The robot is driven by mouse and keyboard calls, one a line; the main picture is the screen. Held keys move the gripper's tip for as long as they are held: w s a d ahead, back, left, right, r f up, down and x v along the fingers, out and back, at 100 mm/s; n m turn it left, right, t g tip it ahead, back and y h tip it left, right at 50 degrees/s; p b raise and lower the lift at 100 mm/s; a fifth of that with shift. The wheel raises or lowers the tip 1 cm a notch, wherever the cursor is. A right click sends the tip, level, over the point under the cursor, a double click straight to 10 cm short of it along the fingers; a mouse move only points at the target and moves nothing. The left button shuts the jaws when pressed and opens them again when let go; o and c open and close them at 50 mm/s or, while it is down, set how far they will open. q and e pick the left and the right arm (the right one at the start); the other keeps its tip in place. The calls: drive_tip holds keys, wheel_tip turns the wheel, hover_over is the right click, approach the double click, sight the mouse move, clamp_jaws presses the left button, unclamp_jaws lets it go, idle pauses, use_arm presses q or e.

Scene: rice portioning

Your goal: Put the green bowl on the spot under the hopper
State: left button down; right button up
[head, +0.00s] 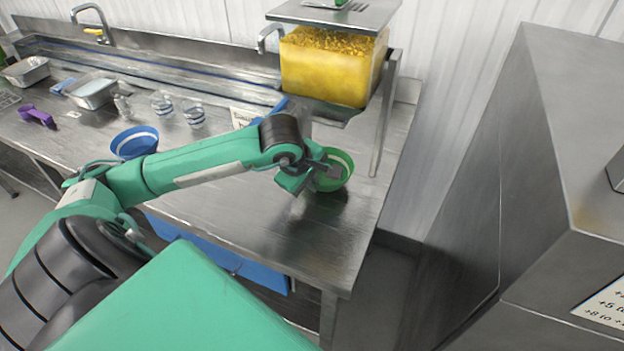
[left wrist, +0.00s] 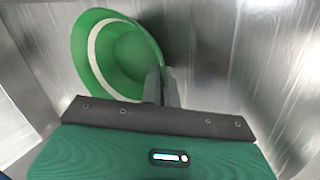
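The green bowl (head: 343,165) is near the right end of the steel table, in front of and below the hopper (head: 325,68) of yellow grain. My left gripper (head: 325,174) is at the bowl's near side. In the left wrist view, the left gripper's fingers (left wrist: 162,86) are close together on the right part of the rim of the green bowl (left wrist: 125,55). The bowl looks tilted; whether its base touches the table is unclear. No marked spot under the hopper can be made out; my arm hides part of that area. My right gripper is out of view.
A blue bowl (head: 135,142) stands to the left behind my arm. A hopper support post (head: 384,120) stands right of the bowl. The table front (head: 285,235) is clear.

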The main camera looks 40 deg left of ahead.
use_arm(q)
drive_tip(key=shift+f, duration=0.15)
drive_tip(key=c, duration=1.7)
unclamp_jaws()
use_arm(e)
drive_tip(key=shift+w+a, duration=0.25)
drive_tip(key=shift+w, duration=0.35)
